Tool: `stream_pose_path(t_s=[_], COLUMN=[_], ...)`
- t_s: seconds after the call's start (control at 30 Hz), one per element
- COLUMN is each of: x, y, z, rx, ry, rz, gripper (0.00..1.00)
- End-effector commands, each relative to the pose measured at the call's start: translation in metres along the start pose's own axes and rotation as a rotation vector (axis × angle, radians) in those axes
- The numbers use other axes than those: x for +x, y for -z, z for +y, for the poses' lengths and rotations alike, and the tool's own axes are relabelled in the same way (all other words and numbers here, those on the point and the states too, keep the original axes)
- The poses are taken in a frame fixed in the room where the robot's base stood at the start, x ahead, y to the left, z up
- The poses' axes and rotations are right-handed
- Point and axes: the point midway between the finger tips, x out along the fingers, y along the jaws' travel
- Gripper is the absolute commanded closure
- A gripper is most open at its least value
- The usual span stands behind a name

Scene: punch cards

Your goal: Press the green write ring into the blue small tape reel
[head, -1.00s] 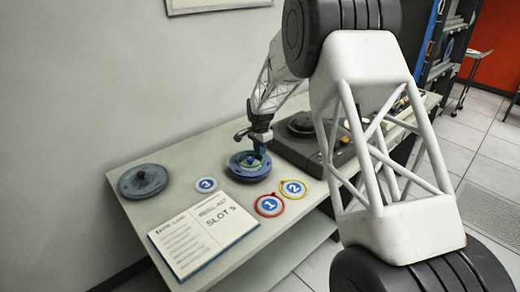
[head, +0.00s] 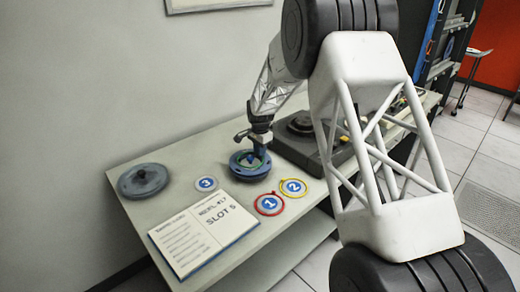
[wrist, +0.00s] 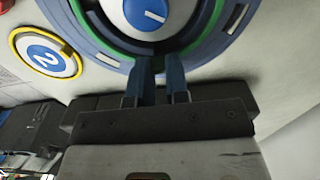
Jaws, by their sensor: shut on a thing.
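The blue small tape reel (head: 243,171) lies flat on the table, below my gripper (head: 258,152). The green write ring (wrist: 84,14) shows around that disc, over the reel's middle. My gripper (wrist: 161,66) is shut on the ring's near edge, its two fingers close together. I cannot tell whether the ring is seated in the reel or just above it; the fingers hide part of the near rim.
A grey reel (head: 143,180) lies at the table's left. An open booklet (head: 205,238), a round tag 3 (head: 206,184), a red-rimmed tag 1 (head: 269,204) and a yellow-rimmed tag 2 (head: 293,188) lie in front. A dark machine (head: 318,146) stands right of the blue reel.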

Motion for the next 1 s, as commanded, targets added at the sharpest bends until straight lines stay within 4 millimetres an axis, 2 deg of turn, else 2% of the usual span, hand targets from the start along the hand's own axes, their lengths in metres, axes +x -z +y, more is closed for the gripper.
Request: stream_pose_path(t_s=[0.57,0.6,0.8,0.97,1.0], x=[0.0100,0.0103,0.0101,0.0101,0.0101], y=[0.0001,0.0000,0.0000,0.0000,0.0000], z=[0.0000,0.0000,0.0000,0.0000,0.0001], rx=[0.000,0.000,0.000,0.000,0.000], ry=[0.000,0.000,0.000,0.000,0.000], rz=[0.000,0.000,0.000,0.000,0.000], gripper=[1.00,0.83,0.55,0.55,0.58])
